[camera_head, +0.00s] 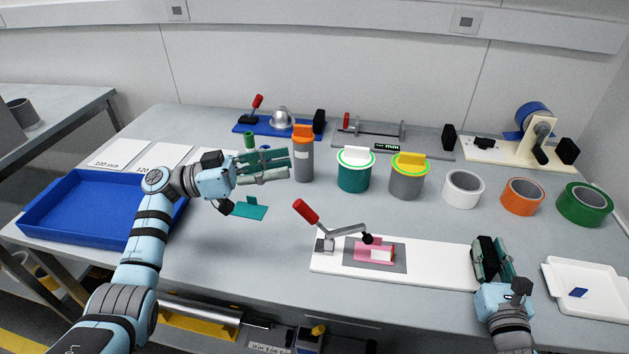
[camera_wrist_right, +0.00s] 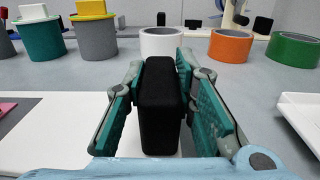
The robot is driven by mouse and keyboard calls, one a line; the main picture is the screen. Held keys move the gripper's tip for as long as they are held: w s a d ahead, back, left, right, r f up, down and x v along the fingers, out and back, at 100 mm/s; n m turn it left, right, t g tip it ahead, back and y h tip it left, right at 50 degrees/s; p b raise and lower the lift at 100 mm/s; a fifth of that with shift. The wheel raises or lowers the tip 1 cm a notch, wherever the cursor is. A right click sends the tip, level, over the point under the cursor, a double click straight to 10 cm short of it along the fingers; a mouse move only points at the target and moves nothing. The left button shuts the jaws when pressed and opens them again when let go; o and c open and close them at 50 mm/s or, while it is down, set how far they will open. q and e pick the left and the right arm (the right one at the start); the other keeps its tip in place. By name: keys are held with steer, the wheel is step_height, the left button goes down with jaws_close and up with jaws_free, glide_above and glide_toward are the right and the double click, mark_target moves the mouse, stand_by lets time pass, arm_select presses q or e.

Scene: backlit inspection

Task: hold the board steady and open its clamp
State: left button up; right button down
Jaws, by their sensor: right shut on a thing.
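The white board (camera_head: 330,262) lies on the table at front centre. Its clamp has a red handle (camera_head: 306,212) tilted up to the left, and a grey arm (camera_head: 348,230) reaching right. The arm's black tip (camera_head: 368,239) is over the pink piece (camera_head: 363,250) on a grey pad; I cannot tell whether it touches. My right gripper (camera_head: 490,250) is shut on the black block (camera_wrist_right: 160,105) at the board's right end, a finger on each side. My left gripper (camera_head: 289,163) is open and empty, above the table, behind and left of the red handle.
A grey bottle with an orange top (camera_head: 303,160) stands close to my left gripper's fingertips. A teal flat piece (camera_head: 248,208) lies below that gripper. Tubs and tape rolls line the back. A blue tray (camera_head: 75,225) is at left, a white tray (camera_head: 590,300) at right.

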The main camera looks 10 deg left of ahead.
mark_target(295, 208)
arm_select(q)
steer(key=s+a+f+m+g+y, duration=0.1)
steer(key=s+a+f+g+y, duration=0.15)
steer(key=a+f, duration=0.55)
steer(key=shift+m+t+h, duration=0.25)
steer(key=shift+m+h, duration=0.05)
steer(key=shift+h, duration=0.15)
steer(key=d, duration=1.3)
steer(key=shift+w+d+f, duration=0.1)
steer(key=shift+w+f, duration=0.05)
steer(key=shift+w, duration=0.1)
steer(key=shift+c, duration=0.2)
jaws_close()
